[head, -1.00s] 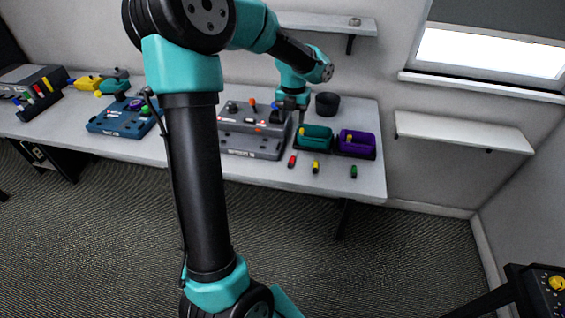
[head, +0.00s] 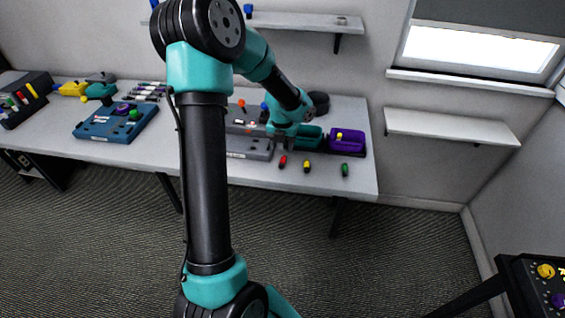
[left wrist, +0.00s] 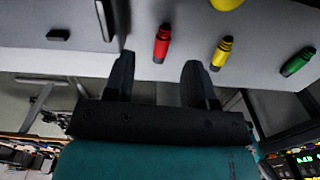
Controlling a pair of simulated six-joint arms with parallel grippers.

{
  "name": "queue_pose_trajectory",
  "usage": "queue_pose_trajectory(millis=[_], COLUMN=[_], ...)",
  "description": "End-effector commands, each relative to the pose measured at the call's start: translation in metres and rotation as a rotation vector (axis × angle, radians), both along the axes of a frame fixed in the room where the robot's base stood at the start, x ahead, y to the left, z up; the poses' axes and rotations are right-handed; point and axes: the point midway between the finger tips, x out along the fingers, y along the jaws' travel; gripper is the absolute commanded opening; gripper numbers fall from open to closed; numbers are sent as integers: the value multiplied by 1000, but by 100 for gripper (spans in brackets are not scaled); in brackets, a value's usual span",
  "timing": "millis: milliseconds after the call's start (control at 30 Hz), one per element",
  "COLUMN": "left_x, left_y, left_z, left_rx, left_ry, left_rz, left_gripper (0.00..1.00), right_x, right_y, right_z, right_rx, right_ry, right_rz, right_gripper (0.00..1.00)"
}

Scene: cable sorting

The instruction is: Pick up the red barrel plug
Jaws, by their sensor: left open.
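The red barrel plug (head: 282,162) lies on the table near its front edge, the leftmost of three plugs. In the left wrist view the red plug (left wrist: 162,43) lies beyond the fingertips, between their lines and apart from them. My left gripper (left wrist: 158,68) is open and empty. In the head view the left gripper (head: 285,147) is just above and behind the red plug, its fingertips partly hard to make out. My right gripper is not in view.
A yellow plug (head: 307,167) and a green plug (head: 345,170) lie to the right of the red one. A grey device (head: 248,148) stands to the left.

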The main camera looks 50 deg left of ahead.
Motion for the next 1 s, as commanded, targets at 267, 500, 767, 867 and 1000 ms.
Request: queue_pose_trajectory(millis=[267,500,767,867,1000], left_x=[0,0,2,1,2], left_y=[0,-1,-4,-4,-4], left_z=[-4,-12,-46,-54,-57], left_rx=[0,-1,-1,-1,-1], left_ry=[-1,2,2,2,-1], left_rz=[0,-1,-1,1,0], left_gripper=[51,51,51,51,51], right_x=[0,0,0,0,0], right_y=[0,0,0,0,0], right_z=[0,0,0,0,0], right_rx=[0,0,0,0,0], right_ry=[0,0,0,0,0], right_rz=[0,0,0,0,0], right_gripper=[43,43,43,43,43])
